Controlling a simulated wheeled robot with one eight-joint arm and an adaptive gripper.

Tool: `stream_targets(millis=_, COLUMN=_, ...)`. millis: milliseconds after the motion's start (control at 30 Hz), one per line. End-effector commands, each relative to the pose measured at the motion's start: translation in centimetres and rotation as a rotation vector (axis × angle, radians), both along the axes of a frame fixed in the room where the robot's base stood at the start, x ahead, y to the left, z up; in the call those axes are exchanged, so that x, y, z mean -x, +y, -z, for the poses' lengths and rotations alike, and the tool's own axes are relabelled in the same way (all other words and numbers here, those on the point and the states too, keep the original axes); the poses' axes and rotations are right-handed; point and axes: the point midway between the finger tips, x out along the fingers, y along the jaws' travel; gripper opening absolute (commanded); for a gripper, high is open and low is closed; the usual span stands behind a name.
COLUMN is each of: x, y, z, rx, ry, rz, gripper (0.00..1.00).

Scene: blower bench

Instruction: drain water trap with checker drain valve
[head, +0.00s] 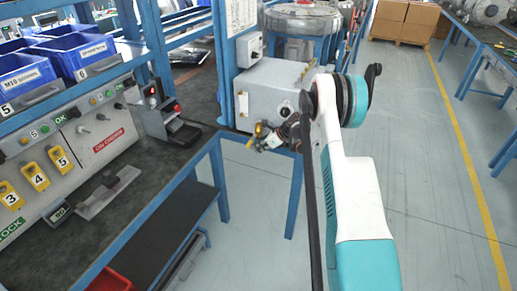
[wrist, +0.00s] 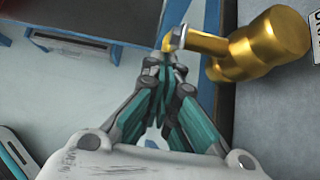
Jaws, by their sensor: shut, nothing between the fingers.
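The brass drain valve (wrist: 258,46) is large at the upper right of the wrist view. A small silvery part with a yellow end (wrist: 173,40) sticks out from its left side. In the head view the valve (head: 258,130) is a small gold shape at the lower front of the grey checker box (head: 275,92). My gripper (wrist: 172,78) is shut and empty. Its fingertips are just below the silvery part; I cannot tell whether they touch it. In the head view my gripper (head: 270,143) is beside the valve, partly hidden by my arm. No water trap can be made out.
A blue bench frame (head: 222,180) with a dark lower shelf (head: 160,235) stands left of my arm. A control panel (head: 95,130) and blue bins (head: 25,72) are on the left. A partly cut-off label (wrist: 311,35) is right of the valve. The floor (head: 430,200) at right is clear.

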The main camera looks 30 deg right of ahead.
Motion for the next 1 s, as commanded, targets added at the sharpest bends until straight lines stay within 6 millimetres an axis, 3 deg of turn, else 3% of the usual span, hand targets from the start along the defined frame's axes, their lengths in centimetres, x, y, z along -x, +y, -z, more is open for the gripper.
stream_targets(millis=1000, x=-2.7, y=2.1, z=0.1, rx=-0.016, ry=-0.02, rz=0.0, gripper=0.0)
